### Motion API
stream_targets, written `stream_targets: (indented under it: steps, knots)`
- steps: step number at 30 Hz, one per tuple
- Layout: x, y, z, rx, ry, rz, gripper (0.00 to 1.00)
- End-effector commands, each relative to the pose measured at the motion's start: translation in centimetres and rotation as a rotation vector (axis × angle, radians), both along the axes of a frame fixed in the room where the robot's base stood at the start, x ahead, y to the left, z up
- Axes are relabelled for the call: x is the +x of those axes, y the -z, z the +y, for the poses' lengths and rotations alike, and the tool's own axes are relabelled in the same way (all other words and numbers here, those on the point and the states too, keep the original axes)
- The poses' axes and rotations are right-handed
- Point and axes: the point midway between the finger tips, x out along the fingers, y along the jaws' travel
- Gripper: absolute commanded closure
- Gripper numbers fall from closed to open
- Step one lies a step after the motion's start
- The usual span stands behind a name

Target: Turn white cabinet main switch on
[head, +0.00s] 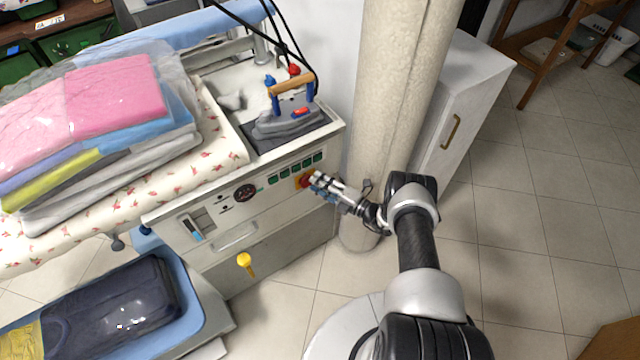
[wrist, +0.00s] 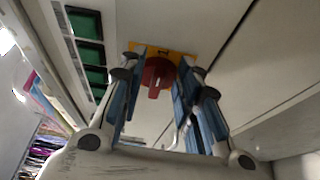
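The main switch is a red rotary knob (head: 304,181) on a yellow plate, at the right end of the front panel of the white cabinet (head: 278,236) under the iron. In the wrist view the red knob (wrist: 157,75) sits between the fingertips, its grip bar pointing roughly up and down in the picture. My gripper (head: 316,184) is in front of the knob. In the wrist view my gripper (wrist: 155,84) is open, with one blue-padded finger on each side of the knob. A gap shows on the left; contact on the right is unclear.
Green switches (wrist: 87,40) lie in a row left of the knob. An iron (head: 285,122) stands on top. A beige column (head: 385,95) rises close to the right of the cabinet.

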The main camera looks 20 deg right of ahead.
Motion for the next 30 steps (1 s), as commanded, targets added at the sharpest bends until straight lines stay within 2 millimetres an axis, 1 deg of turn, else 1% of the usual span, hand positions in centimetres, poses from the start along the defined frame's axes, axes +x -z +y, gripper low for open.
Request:
stream_targets:
  steps: [8,11,14,21,24,27,30]
  knots:
    - [-0.1,0.0,-0.1,-0.001,0.000,-0.001,0.68]
    - [-0.5,0.0,-0.6,-0.001,0.003,0.000,0.68]
    - [-1.6,0.1,-1.6,-0.001,0.004,0.002,0.68]
    - [-5.5,0.0,-5.0,-0.001,0.006,0.001,0.68]
    - [-7.0,0.0,-6.1,0.001,0.005,0.001,0.68]
    - [-8.1,0.1,-7.1,0.000,0.004,0.000,0.68]
    - [-8.8,0.1,-7.6,0.000,0.002,0.000,0.68]
